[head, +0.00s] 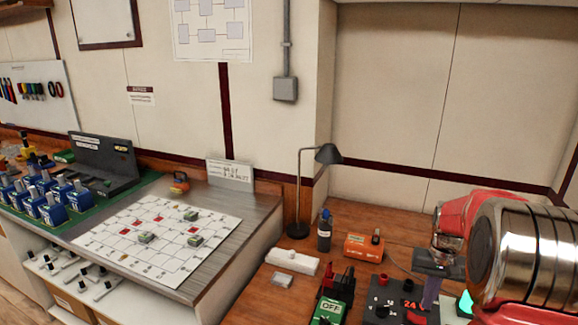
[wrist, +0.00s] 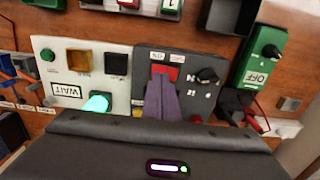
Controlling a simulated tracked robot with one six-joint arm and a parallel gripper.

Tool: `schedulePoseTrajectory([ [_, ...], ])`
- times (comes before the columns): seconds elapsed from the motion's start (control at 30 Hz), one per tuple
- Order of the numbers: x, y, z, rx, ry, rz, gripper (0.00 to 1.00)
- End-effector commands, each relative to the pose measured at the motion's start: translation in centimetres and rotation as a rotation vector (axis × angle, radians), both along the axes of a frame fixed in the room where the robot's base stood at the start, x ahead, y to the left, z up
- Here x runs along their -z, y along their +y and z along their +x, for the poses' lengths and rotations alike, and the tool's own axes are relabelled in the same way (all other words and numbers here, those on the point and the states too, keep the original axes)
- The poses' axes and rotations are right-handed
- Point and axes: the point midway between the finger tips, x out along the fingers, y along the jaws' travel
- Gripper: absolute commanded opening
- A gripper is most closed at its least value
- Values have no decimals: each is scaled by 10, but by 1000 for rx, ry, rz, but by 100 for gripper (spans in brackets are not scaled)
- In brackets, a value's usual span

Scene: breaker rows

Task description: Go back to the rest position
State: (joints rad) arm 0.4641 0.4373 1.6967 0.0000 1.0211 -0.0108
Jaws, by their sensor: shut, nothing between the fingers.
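My gripper (head: 431,294) is at the lower right of the head view, with purple fingers pointing down over a dark control panel (head: 385,308). In the wrist view, the purple fingers of my gripper (wrist: 161,98) are together with nothing between them. They are in front of the dark panel (wrist: 183,72), just below its red part (wrist: 165,73) in the picture. I cannot tell whether the fingertips touch the panel. My arm hides part of the bench at the right of the head view.
A white panel with a WAIT label (wrist: 66,90) and a lit green button (wrist: 97,103) adjoins the dark panel. A green OFF box (head: 328,312), orange box (head: 363,247), black bottle (head: 324,232) and desk lamp (head: 298,228) stand nearby. A gridded board (head: 165,260) lies left.

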Motion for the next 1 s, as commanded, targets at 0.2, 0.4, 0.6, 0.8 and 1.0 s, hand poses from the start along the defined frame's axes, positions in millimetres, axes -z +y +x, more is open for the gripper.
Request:
schedulePoseTrajectory([
  [0.2, 0, 22, -31, -9, 12, 6, 0],
  [0.4, -21, 53, -55, -41, -12, -5, 0],
  [0.6, -43, 85, -78, -82, -49, -22, 0],
  [0.8, -64, 115, -102, -126, -93, -39, 0],
  [1.0, -80, 143, -126, -172, -141, -55, 0],
])
